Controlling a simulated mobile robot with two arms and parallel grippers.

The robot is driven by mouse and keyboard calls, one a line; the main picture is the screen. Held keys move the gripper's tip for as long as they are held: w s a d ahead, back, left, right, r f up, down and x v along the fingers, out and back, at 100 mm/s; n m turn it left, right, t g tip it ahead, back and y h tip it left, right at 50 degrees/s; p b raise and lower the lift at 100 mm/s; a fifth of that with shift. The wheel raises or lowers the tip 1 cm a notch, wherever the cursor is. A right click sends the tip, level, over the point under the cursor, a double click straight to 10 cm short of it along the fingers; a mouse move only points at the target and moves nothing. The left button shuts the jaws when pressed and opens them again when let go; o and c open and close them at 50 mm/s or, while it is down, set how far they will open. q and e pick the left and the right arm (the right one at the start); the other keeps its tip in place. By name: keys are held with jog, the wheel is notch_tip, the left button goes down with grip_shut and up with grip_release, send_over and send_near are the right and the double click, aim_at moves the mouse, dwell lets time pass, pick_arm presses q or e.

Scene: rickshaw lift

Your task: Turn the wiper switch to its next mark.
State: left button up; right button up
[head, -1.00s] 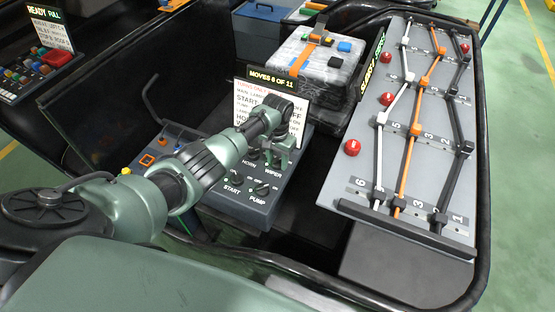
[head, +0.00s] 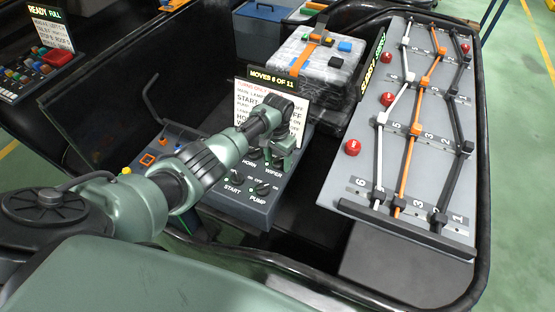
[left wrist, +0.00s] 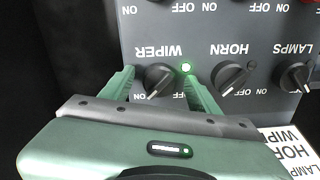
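The wiper switch (left wrist: 158,78) is a dark round knob with a pointer bar on the grey switch panel (left wrist: 210,28). Its WIPER label reads upside down in the left wrist view, with ON and OFF marks on the side nearer my gripper. The bar is slanted, and its exact mark is hard to tell. A small green lamp (left wrist: 187,67) is lit beside it. My left gripper (left wrist: 160,88) is open, with one finger on each side of the knob and gaps showing. In the head view my left gripper (head: 280,157) hides much of this switch. My right gripper is out of view.
The horn switch (left wrist: 232,77) sits close beside my left gripper's finger. The pump switch (head: 263,189) is on the same panel. A sign board (head: 294,118) stands behind my gripper.

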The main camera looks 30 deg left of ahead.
aim_at(277, 160)
pick_arm(q)
jog(key=shift+r, duration=3.9)
